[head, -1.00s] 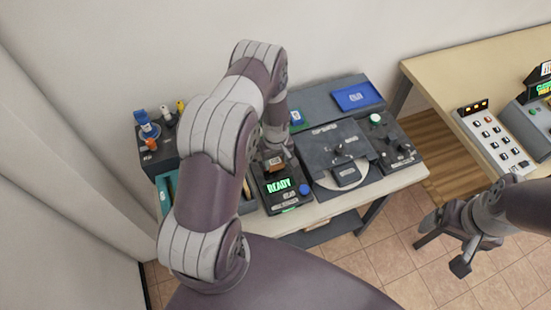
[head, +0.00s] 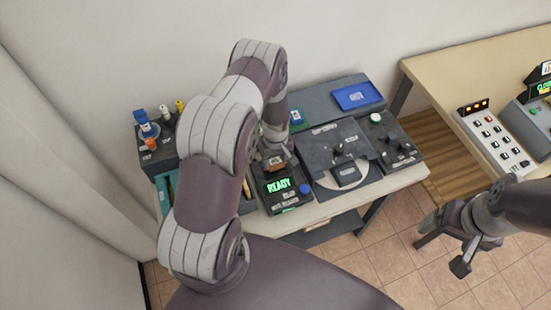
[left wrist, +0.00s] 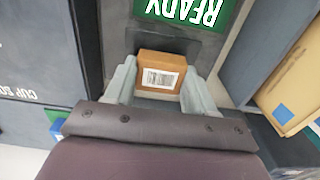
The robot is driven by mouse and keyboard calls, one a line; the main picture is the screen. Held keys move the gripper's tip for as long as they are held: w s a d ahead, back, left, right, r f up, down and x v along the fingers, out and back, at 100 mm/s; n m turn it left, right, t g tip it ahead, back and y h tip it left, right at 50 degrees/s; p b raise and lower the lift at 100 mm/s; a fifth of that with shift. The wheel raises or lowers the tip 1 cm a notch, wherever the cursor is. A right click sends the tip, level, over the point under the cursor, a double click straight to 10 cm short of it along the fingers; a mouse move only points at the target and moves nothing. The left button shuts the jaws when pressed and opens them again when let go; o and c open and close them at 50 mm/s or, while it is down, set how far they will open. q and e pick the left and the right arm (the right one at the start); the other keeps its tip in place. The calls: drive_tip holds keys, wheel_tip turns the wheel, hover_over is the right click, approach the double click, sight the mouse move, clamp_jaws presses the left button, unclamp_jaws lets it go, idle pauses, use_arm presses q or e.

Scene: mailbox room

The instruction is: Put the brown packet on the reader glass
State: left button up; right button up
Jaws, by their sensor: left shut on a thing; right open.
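The brown packet (left wrist: 161,73), a small box with a white barcode label, is between the fingers of my left gripper (left wrist: 161,80), which is shut on it. In the head view the packet (head: 276,162) shows below my left wrist, at the back part of the dark reader (head: 284,202). The reader's green screen says READY. In the left wrist view the dark reader glass (left wrist: 170,40) shows just beyond the packet, below the screen. I cannot tell whether the packet touches the glass. My right gripper (head: 448,245) is open and empty over the floor at right.
Right of the reader stands a dark cup-sorter unit (head: 339,140) with a round plate. A blue tray (head: 357,97) lies behind it. Stamps or bottles stand in a dark holder (head: 157,150) at left. Another table (head: 455,70) with a button panel (head: 493,138) is at right.

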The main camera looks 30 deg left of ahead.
idle(0.4)
use_arm(q)
drive_tip(key=shift+f+b, duration=0.6)
drive_tip(key=shift+r, duration=0.1)
drive_tip(key=o, duration=1.4)
drive_tip(key=shift+c, duration=0.2)
wheel_tip(320, 180, up, 6)
drive_tip(key=p, duration=0.4)
drive_tip(key=shift+p, duration=0.3)
